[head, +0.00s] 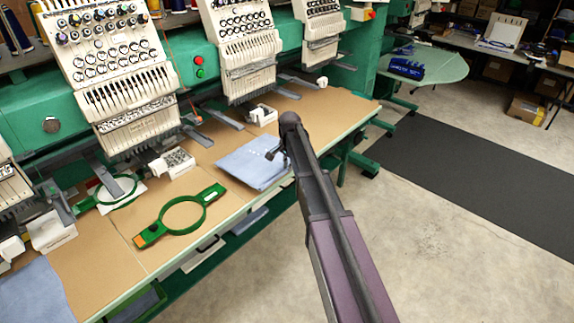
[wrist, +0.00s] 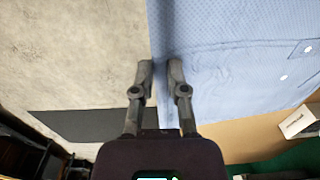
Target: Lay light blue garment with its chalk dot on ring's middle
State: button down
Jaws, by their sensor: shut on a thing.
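The light blue garment (head: 250,165) lies on the tan table near its front edge, under my gripper. My gripper (head: 275,152) is shut on the garment's edge; in the wrist view the fingertips (wrist: 160,66) meet at the border of the blue cloth (wrist: 225,50). Small white marks show on the cloth, one of them a round dot (wrist: 283,77); I cannot tell which is the chalk dot. The green ring (head: 163,213), with an orange end and a handle, lies flat on the table left of the garment, apart from it. Its middle is bare.
Embroidery machine heads (head: 110,70) stand behind the table. White boxes (head: 263,114) sit along the back. Another blue cloth (head: 35,292) lies at the lower left. A second green hoop (head: 113,192) is under the left machine. Beyond the front edge is open floor.

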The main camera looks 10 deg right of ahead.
jog(key=shift+f, duration=0.15)
jog(key=shift+f+b, duration=2.6)
jog(key=shift+b, duration=0.15)
jog(key=c, duration=0.6)
grip_release()
